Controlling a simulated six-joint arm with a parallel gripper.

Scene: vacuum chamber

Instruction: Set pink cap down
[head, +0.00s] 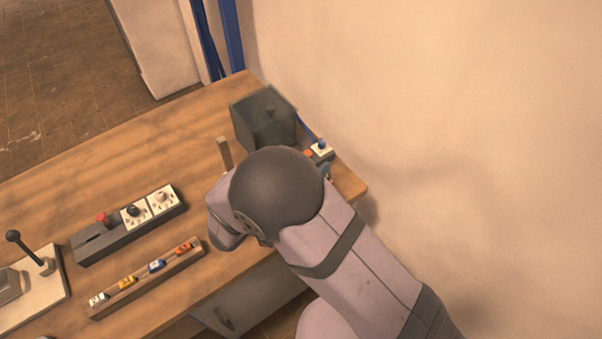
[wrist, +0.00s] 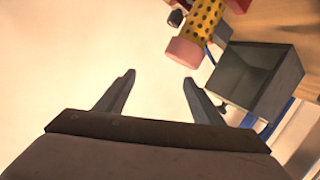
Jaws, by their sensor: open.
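The pink cap (wrist: 184,52) shows in the wrist view as a pink round end on a yellow cylinder with black dots (wrist: 205,22). My gripper (wrist: 158,78) is open, with nothing between its fingers. The pink cap lies beyond the right fingertip in that picture, apart from it. In the head view my arm covers the gripper, and I cannot make out the cap or the dotted cylinder.
A dark open box (head: 262,120) stands at the bench's back corner; a grey box (wrist: 262,72) shows right in the wrist view. A pale wall is right.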

